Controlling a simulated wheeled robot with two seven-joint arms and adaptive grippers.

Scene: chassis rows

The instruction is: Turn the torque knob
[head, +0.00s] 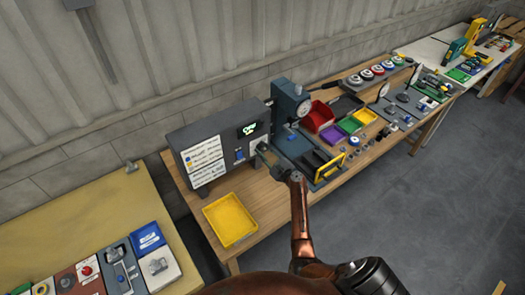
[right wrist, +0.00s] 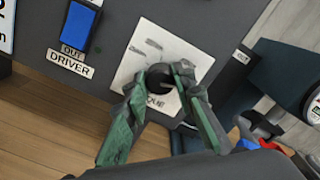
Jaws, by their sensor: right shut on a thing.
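The torque knob (right wrist: 159,80) is a round black knob on a pale square plate (right wrist: 142,50) on the front of a dark grey box (head: 212,140). Part of the word on the plate is hidden by my fingers. My right gripper (right wrist: 165,78) has its green and grey fingers shut on the knob, one on each side. In the head view my right gripper (head: 266,150) reaches the right part of the box front, and the knob is hidden there. My left gripper is not in view.
Left of the plate is a blue driver switch (right wrist: 78,27). A grey press with a dial (head: 292,108) stands right of the box. Coloured bins (head: 318,117) and small parts fill the bench farther right.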

